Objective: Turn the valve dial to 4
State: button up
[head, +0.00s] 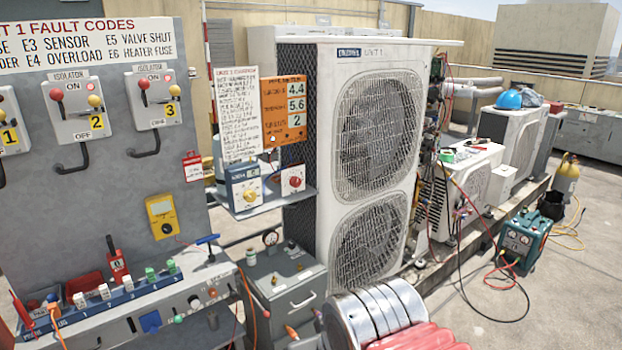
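Two dial boxes stand on a small grey shelf in front of the large condenser. The left one is a blue box with a white face and a yellow knob (250,195). The right one has a white face and a red knob (295,182). The lettering on both is too small to read, so I cannot tell which is the valve dial or where either knob points. An orange board (284,109) above them shows 4.4, 5.6 and 2.
A grey panel with isolator switches (75,105) stands at the left. A bench (130,315) with switches and tools is below it. The big condenser (365,150) fills the middle. The far-right floor is clear.

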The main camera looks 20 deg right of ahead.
aim_at(294, 181)
jog(key=u, duration=0.3)
jog(key=i, duration=0.95)
jog(key=u, duration=0.65)
